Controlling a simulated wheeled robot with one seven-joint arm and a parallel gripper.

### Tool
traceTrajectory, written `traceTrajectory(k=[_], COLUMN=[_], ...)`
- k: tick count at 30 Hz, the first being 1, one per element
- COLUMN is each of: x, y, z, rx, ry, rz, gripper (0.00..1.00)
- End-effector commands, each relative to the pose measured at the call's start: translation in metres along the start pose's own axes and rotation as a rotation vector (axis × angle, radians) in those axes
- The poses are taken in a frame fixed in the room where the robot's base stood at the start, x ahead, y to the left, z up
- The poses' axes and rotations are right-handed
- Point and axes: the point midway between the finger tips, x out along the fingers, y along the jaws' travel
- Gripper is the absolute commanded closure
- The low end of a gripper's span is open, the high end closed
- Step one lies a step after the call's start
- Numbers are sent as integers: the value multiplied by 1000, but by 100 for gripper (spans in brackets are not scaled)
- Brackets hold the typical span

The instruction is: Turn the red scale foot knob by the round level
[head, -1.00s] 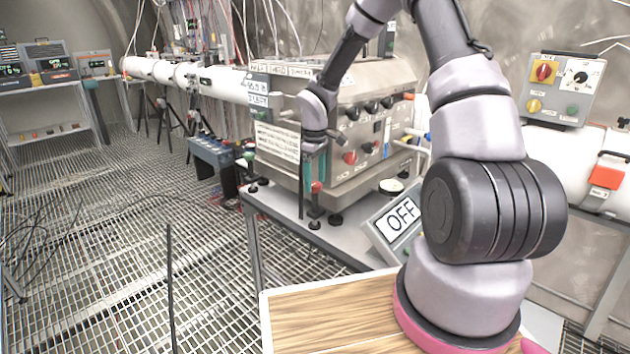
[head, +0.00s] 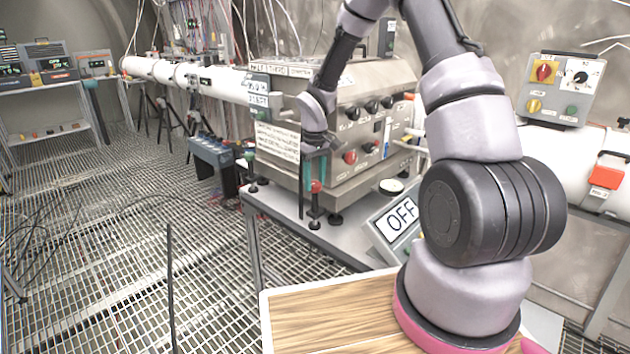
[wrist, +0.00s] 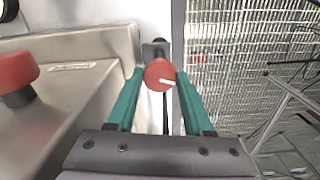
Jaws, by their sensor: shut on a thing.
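The red scale foot knob (head: 316,187) is at the front left corner of the steel box on the bench. In the wrist view the knob (wrist: 158,73) is a round red cap with a white pointer mark directed to the right and slightly down. My gripper (head: 315,178) points down over it. In the wrist view my gripper's teal fingers (wrist: 161,78) stand either side of the knob and are shut on it. A round pale disc with a dark rim (head: 391,186) lies on the bench to the right; I cannot tell whether it is the round level.
The steel box (head: 345,125) with its knobs and switches stands close to the right of my gripper. Another red knob (wrist: 16,72) shows at the left in the wrist view. An OFF display (head: 397,218) stands at the bench's front. Open grating floor (head: 150,220) lies left.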

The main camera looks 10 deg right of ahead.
Motion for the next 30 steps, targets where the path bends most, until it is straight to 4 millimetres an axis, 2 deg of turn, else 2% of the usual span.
traceTrajectory(k=[9, 10, 11, 12, 23, 26, 30], x=[0, 0, 0, 0, -4, -16, -44], y=[0, 0, 0, 0, 0, 1, 1], z=[0, 0, 0, 0, 0, -1, -1], rx=[26, 25, 25, 25, 25, 26, 26], ry=[1, 1, 1, 1, 2, 4, 5], rz=[0, 0, 0, 0, 1, 2, 2], gripper=[100, 37, 26, 19, 19, 19, 19])
